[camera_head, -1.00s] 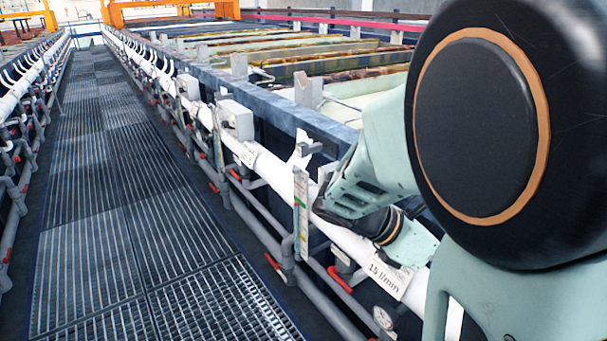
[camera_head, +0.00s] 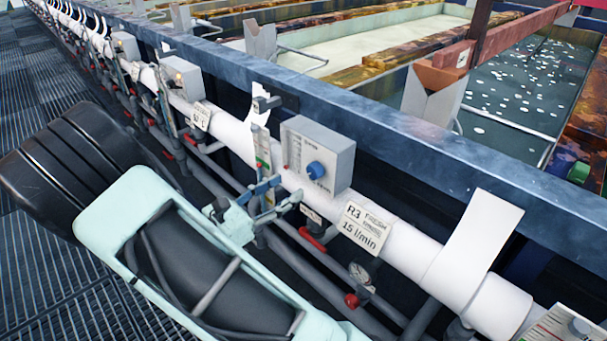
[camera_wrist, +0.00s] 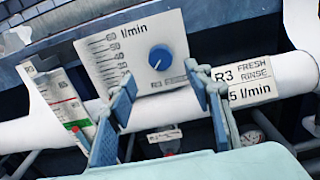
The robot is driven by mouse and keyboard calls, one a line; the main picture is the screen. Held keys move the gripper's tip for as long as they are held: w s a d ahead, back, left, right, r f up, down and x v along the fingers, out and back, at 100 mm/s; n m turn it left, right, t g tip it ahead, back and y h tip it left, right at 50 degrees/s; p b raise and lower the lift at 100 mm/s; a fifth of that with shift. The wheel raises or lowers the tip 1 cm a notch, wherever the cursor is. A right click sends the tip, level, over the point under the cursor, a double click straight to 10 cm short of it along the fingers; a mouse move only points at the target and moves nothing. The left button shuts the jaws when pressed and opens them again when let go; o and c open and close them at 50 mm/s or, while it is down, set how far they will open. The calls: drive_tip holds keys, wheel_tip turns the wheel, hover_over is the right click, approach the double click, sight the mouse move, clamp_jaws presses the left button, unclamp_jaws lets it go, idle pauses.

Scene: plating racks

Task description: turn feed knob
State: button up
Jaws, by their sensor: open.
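The blue feed knob (camera_head: 315,170) is on the front of a grey box (camera_head: 330,140) on the white pipe. In the wrist view the knob (camera_wrist: 160,57) is on a plate with an l/min scale, at upper centre. My gripper (camera_head: 280,192) is in front of the pipe, left of and below the knob in the head view. In the wrist view my gripper (camera_wrist: 160,78) has its two blue fingers apart, with the knob seen between and just beyond their tips. Nothing is between the fingers; contact with the knob is not visible.
An R3 fresh rinse 15 l/min label (camera_head: 365,228) is on the pipe right of the box. A gauge strip (camera_wrist: 62,100) stands left of the scale plate. A red-handled valve (camera_head: 313,240) sits below. The grated walkway (camera_head: 60,285) lies left.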

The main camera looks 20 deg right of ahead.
sight(311, 173)
drive_tip(key=x, duration=0.8)
drive_tip(key=shift+d+b, duration=0.2)
drive_tip(key=shift+b, duration=0.1)
drive_tip(key=c, duration=1.2)
drive_tip(key=shift+o, duration=0.2)
drive_tip(key=shift+f+m, duration=0.1)
drive_tip(key=shift+m, duration=0.2)
drive_tip(key=m+b, duration=0.3)
drive_tip(key=m, duration=0.2)
drive_tip(key=shift+f+m, duration=0.1)
drive_tip(key=shift+m, duration=0.2)
drive_tip(key=m+b, duration=0.2)
drive_tip(key=m, duration=0.2)
drive_tip(key=shift+m+b, duration=0.3)
drive_tip(key=shift+b, duration=0.05)
